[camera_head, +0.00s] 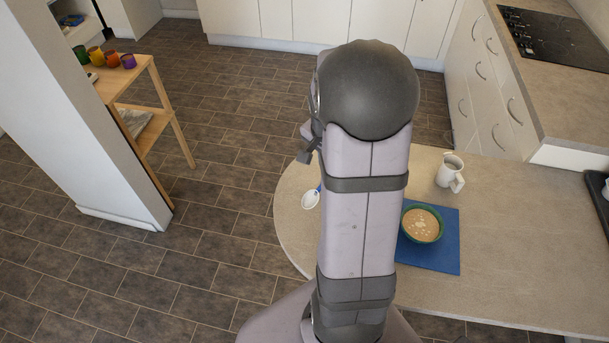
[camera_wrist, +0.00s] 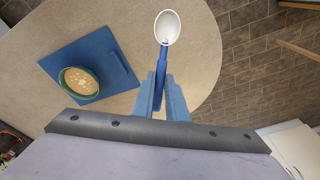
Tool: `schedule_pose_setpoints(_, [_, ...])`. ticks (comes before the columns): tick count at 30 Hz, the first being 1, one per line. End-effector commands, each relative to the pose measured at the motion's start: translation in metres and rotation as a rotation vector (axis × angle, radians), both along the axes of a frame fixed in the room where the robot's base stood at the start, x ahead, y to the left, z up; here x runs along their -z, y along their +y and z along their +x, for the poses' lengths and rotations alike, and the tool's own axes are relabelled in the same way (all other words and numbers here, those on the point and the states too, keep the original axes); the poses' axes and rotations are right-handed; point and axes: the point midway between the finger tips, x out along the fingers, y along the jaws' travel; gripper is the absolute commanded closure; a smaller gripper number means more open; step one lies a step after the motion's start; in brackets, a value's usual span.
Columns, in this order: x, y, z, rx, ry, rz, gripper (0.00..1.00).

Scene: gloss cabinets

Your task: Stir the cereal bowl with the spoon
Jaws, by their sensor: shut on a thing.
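The spoon (camera_wrist: 167,28) has a white bowl and a blue handle. My gripper (camera_wrist: 162,84) is shut on the blue handle, and the white end points away from the jaws. In the head view the spoon's white end (camera_head: 311,199) shows at the left of my arm, which hides my gripper there. The cereal bowl (camera_head: 422,224) is green with brown contents and pale pieces on top. It stands on a blue mat (camera_head: 440,262). In the wrist view the bowl (camera_wrist: 79,82) is left of my gripper, apart from the spoon.
A white mug (camera_head: 450,173) stands on the rounded table (camera_head: 510,250) behind the bowl. A dark tray edge (camera_head: 602,205) is at the far right. In the wrist view a blue strip (camera_wrist: 119,68) lies on the mat, right of the bowl. The table's right part is mostly clear.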

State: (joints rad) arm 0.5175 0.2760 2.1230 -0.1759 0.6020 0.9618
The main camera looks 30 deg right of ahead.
Motion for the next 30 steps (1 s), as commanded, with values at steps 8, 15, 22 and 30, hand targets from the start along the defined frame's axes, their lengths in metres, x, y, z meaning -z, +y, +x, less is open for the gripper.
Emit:
schedule_pose_setpoints(8, [0.007, -0.037, -0.019, 0.302, -0.018, -0.131, 1.00])
schedule_pose_setpoints(15, [0.013, -0.073, -0.042, 0.609, 0.005, -0.269, 1.00])
schedule_pose_setpoints(22, [0.021, -0.127, -0.085, 1.065, 0.118, -0.477, 1.00])
schedule_pose_setpoints(30, [0.021, -0.176, -0.143, 1.472, 0.324, -0.651, 1.00])
